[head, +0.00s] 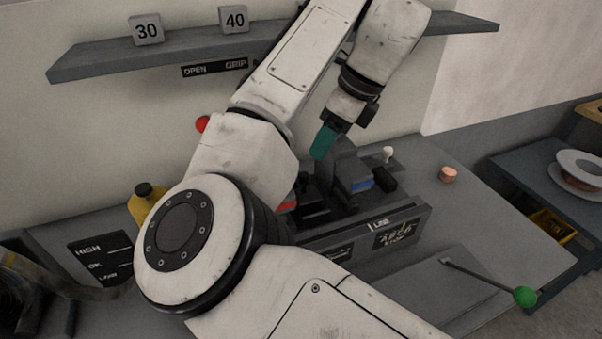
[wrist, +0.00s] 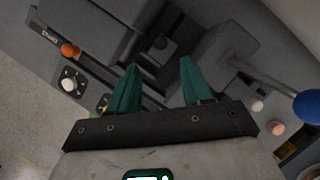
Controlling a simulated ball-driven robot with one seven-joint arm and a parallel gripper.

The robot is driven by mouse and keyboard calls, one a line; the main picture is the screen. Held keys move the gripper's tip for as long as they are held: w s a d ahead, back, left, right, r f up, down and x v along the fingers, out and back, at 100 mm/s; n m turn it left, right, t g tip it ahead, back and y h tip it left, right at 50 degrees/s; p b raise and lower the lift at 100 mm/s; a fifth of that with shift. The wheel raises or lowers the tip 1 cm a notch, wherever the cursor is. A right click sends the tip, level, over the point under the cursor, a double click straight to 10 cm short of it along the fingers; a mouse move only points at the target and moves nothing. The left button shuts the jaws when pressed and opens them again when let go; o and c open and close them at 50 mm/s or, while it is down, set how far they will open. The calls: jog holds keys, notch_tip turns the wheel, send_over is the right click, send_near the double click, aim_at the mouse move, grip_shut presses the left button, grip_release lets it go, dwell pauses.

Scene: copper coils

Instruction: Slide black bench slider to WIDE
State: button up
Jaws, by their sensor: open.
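My gripper (head: 321,150) has teal fingers and hangs above the dark machine on the bench. In the wrist view its two fingers (wrist: 160,66) stand apart with nothing between them. A small black block (wrist: 160,42) shows beyond the fingertips, on the dark machine and apart from them; I cannot tell whether it is the slider. In the head view a black block (head: 384,179) sits at the right of the machine beside a blue part; I cannot tell whether that is the slider either. No WIDE mark is readable, and my arm hides part of the machine.
A lever with a green ball (head: 525,297) sticks out at the front right. A lever with a blue ball (wrist: 308,107) shows in the wrist view. A copper piece (head: 448,175) and a white knob (head: 388,153) stand on the bench. A shelf (head: 300,38) runs behind my arm.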

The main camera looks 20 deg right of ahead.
aim_at(305, 174)
jog(key=x, duration=1)
jog(key=shift+w+f, duration=0.1)
jog(key=shift+f, duration=0.1)
jog(key=shift+c, duration=0.2)
grip_shut()
